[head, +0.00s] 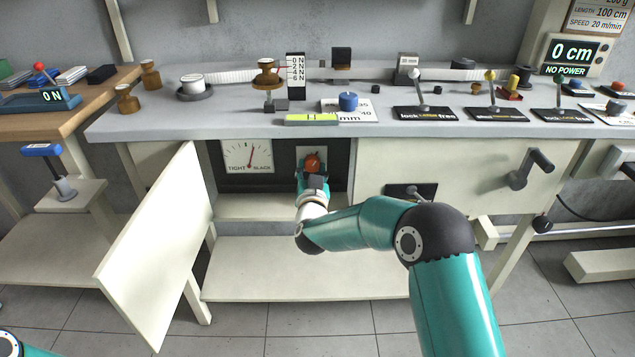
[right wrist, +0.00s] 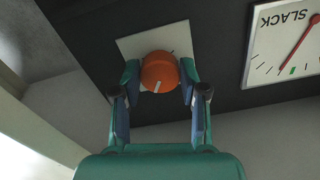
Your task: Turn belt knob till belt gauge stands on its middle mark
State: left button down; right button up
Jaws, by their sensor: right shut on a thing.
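The belt knob (head: 313,159) is orange-red and sits on a pale plate in the dark recess under the bench. It also shows in the right wrist view (right wrist: 158,72), with a white line on its face. My right gripper (right wrist: 158,92) is shut on the knob, one finger on each side. In the head view the same gripper (head: 313,172) partly covers the knob's lower side. The belt gauge (head: 247,156) is left of the knob, marked TIGHT and SLACK. Its red needle points up and a little right; the right wrist view shows its tip just on the SLACK side of a green mark.
An open cabinet door (head: 155,245) stands left of the recess. The bench top (head: 230,117) above carries levers, pulleys and a belt. A crank (head: 531,168) sticks out of the front panel at right. A lower shelf (head: 290,270) is empty.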

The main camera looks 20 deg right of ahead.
jog(key=m+b, duration=0.5)
jog(key=b, duration=0.1)
jog(key=shift+d+m, duration=0.25)
jog(key=shift+m, duration=0.15)
jog(key=shift+d+r+m+b, duration=0.1)
jog(key=shift+m+b, duration=1.55)
jog(key=shift+m, duration=0.05)
jog(key=o, duration=1)
jog(key=shift+o, duration=0.7)
jog(key=shift+a, duration=0.2)
jog(key=shift+s+a, duration=0.1)
jog(key=v, duration=1.1)
jog(key=shift+s, duration=0.4)
